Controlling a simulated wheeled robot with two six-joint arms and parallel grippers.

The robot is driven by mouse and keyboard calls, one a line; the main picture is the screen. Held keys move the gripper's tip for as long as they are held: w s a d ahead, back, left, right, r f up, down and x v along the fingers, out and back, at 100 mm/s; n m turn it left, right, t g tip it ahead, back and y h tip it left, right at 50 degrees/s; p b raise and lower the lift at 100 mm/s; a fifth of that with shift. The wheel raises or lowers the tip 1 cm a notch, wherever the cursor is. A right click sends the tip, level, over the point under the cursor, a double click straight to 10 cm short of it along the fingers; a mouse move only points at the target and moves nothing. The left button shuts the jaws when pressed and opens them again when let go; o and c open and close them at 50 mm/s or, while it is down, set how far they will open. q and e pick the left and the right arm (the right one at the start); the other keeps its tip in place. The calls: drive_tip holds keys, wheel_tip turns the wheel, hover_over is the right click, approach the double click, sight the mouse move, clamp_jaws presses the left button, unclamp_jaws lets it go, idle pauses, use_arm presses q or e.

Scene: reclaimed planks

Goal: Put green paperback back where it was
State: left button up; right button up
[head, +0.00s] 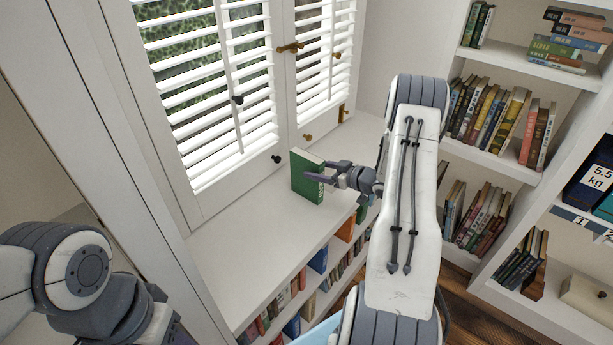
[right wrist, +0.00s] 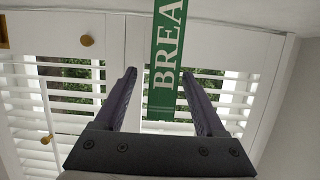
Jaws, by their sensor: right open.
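The green paperback (head: 306,178) stands upright on the white sill (head: 238,240) below the shuttered window. Its spine has white lettering, and in the right wrist view the green spine (right wrist: 166,60) shows between my fingers, nearer the right finger. My right gripper (head: 317,170) is at the book's right side, its fingers open and reaching toward the book. In the right wrist view, a gap shows on each side of the spine between the open fingers (right wrist: 160,74). My left arm is at the lower left; its gripper is out of the picture.
White shutters (head: 210,95) with knobs stand close behind the sill. Low shelves under the sill hold books (head: 318,260). A tall bookcase (head: 512,175) with several rows of books stands at the right. The sill left of the book is bare.

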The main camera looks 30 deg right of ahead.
sight(307, 165)
drive_tip(key=x, duration=0.4)
drive_tip(key=shift+w+a+r, duration=0.2)
drive_tip(key=shift+r, duration=0.05)
clamp_jaws()
drive_tip(key=shift+r, duration=0.2)
